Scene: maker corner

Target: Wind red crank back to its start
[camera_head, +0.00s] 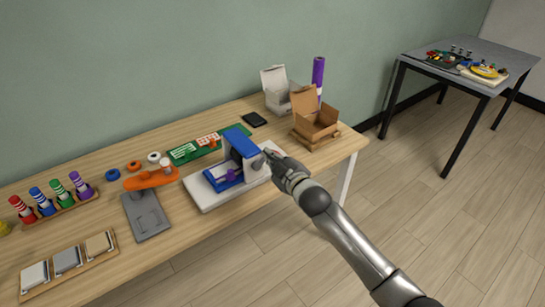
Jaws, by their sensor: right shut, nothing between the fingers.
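A machine with a blue upright frame (240,143) and a white base (207,194) stands near the front edge of the wooden table. A purple part (232,175) sits low inside the frame. My right gripper (270,157) is shut and empty at the right side of the machine, with its arm coming from the lower right. A tiny reddish spot shows beside its fingers; the red crank is otherwise hidden there, and its angle cannot be told. I cannot tell whether the fingers touch it. My left gripper is not in view.
An orange tool on a grey base (146,217) stands left of the machine. Green boards (184,153) lie behind it. An open cardboard box (316,127), a white box (276,103) and a purple roll (318,74) stand at the right end.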

